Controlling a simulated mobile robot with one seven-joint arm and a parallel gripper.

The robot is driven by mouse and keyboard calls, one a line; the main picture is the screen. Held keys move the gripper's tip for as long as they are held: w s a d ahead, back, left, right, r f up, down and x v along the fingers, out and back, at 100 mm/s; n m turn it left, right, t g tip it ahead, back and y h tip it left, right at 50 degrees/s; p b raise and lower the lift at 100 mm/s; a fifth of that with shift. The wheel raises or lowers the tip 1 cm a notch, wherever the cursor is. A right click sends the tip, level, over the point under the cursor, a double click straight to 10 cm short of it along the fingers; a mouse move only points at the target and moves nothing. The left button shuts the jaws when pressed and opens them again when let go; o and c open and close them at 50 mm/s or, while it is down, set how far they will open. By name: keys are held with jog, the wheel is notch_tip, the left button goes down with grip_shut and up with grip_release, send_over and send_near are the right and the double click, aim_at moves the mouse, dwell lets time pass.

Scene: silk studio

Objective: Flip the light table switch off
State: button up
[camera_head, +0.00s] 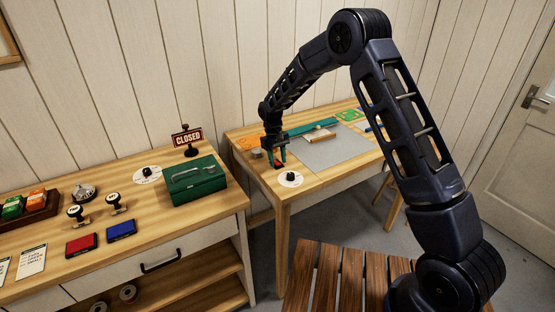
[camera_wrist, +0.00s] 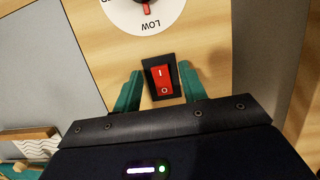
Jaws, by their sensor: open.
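The red rocker switch (camera_wrist: 162,80) sits in a black frame on the wooden table top, with a "I" mark and an "O" mark showing in the wrist view. Which side is pressed in, I cannot tell. In the head view the switch (camera_head: 278,165) is a small red patch below my gripper. My gripper (camera_wrist: 161,76) is open, with its green fingers on either side of the switch and nothing held. Whether the fingers touch the switch or table, I cannot tell. The grey light table panel (camera_head: 335,151) lies to the right of the switch.
A dial (camera_wrist: 148,8) marked "LOW" lies just beyond the switch; it also shows in the head view (camera_head: 290,179). A green bar and a wooden block (camera_head: 319,135) lie on the panel. A green box (camera_head: 195,184) and "CLOSED" sign (camera_head: 187,137) stand on the left bench.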

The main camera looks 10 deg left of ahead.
jog(key=shift+r, duration=0.1)
jog(key=v, duration=1)
jog(key=shift+r, duration=0.35)
